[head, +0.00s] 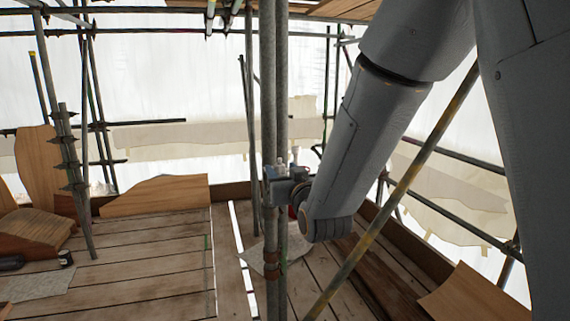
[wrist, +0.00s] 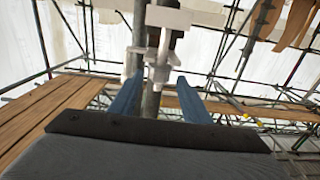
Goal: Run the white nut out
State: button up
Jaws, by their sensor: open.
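In the wrist view, a white fitting (wrist: 168,17) sits across a grey upright pole. A white nut-like piece (wrist: 160,73) stands below it, on what looks like a bolt, with another white prong to its left. My gripper (wrist: 155,84) has its two blue fingers apart, one on each side of the white piece, with gaps between. I cannot tell how far in depth the fingers reach around it. In the head view my gripper (head: 272,184) is beside the paired upright poles, and small white parts (head: 295,157) show just above it. The nut's thread is too small to make out.
Two upright poles (head: 268,95) stand close together at the gripper.

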aim_at(281, 168)
jog(key=shift+p+x, duration=0.45)
jog(key=shift+x, duration=1.4)
jog(key=shift+d, duration=0.1)
jog(key=shift+c, duration=0.4)
